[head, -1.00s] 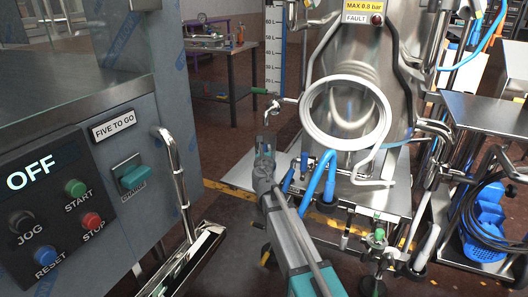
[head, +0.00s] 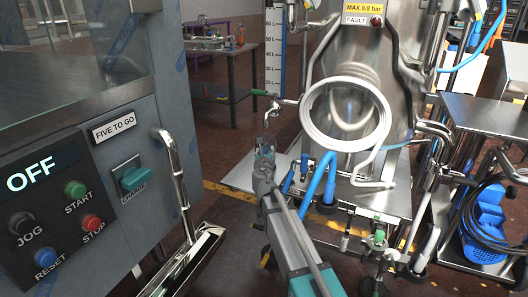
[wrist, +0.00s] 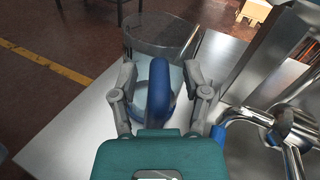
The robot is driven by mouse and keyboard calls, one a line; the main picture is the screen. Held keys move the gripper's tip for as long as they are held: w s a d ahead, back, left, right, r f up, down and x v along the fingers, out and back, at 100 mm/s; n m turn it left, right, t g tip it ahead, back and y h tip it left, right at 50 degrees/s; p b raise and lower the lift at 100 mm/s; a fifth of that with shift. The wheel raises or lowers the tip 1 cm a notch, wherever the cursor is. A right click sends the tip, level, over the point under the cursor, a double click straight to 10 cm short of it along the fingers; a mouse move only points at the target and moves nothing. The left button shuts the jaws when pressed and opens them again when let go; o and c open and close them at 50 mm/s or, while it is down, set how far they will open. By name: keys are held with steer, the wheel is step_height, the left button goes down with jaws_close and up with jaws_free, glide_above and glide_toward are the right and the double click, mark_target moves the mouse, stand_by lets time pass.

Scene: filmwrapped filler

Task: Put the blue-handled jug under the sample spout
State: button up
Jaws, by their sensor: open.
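The clear jug (wrist: 178,38) stands on a steel platform in the wrist view, with its blue handle (wrist: 158,88) towards me. My gripper (wrist: 162,76) is open, its two fingers on either side of the handle with gaps visible. In the head view my gripper (head: 265,147) is low in front of the tank, and I cannot make out the jug there. The sample spout (head: 274,109) is a small steel tap with a green lever, on the left of the tank, just above my gripper.
The steel tank (head: 345,60) carries a coiled white hose (head: 308,115). A blue hose (head: 318,178) hangs right of my gripper. Pipework (wrist: 285,125) crowds the right in the wrist view. The control cabinet (head: 160,110) stands left. Floor is open between cabinet and platform.

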steer(key=s, duration=1.2)
steer(key=shift+d, duration=0.25)
steer(key=shift+s, duration=0.1)
stand_by(1.3)
